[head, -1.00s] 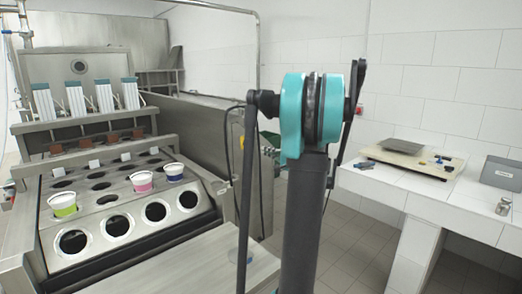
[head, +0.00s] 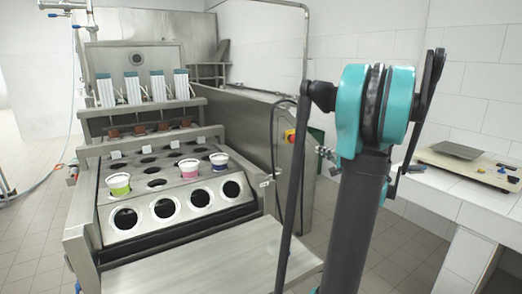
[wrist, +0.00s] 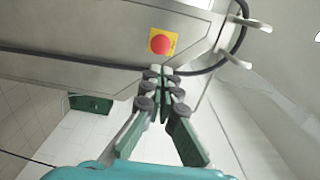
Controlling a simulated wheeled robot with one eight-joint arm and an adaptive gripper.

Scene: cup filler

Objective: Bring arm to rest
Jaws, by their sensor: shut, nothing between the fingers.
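My gripper (wrist: 161,76) shows in the wrist view with its two green-padded fingers meeting at the tips, shut and empty. Beyond the tips is a steel machine side with a red emergency button (wrist: 160,44) on a yellow plate. I cannot tell how far the tips are from it. In the head view my arm (head: 372,130), dark with teal joint covers, stands upright on the right of the picture.
Tiled floor is bare at far left.

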